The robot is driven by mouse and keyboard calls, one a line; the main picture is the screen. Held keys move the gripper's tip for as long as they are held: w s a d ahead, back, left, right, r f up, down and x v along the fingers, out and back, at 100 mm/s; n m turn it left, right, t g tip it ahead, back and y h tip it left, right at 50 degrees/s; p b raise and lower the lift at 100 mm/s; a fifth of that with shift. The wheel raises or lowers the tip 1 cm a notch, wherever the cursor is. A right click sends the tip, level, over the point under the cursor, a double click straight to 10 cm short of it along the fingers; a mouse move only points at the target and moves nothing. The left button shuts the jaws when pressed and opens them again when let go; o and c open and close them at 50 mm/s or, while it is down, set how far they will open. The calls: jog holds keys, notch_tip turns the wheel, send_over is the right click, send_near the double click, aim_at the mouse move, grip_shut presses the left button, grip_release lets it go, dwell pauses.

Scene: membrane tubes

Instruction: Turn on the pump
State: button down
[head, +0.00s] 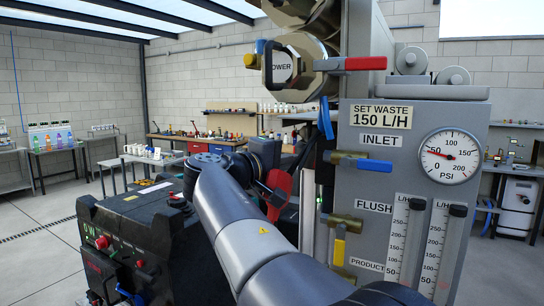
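The grey control panel (440,115) stands at the right. My arm reaches from the bottom right up to the left, in front of the panel's left side. Its dark wrist (262,155) is below and apart from the power label in the picture. The fingers of my gripper cannot be made out, and nothing is clearly held. A red part (278,195) shows beside the wrist; I cannot tell what it belongs to.
A red-handled valve (365,63), a blue-handled inlet valve (370,165) and a yellow-handled valve (339,250) stick out near the panel. A pressure gauge (450,155) and two flow meters (403,240) are on it. Benches (56,150) stand behind; open floor (40,235) is at left.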

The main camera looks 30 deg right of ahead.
jog(key=s, duration=0.1)
jog(key=s+d, duration=0.1)
jog(key=shift+s+d+f, duration=0.1)
jog(key=shift+s, duration=0.3)
jog(key=shift+s+d+f+b, duration=0.15)
jog(key=shift+s+d+b, duration=0.05)
jog(key=shift+s+b, duration=0.1)
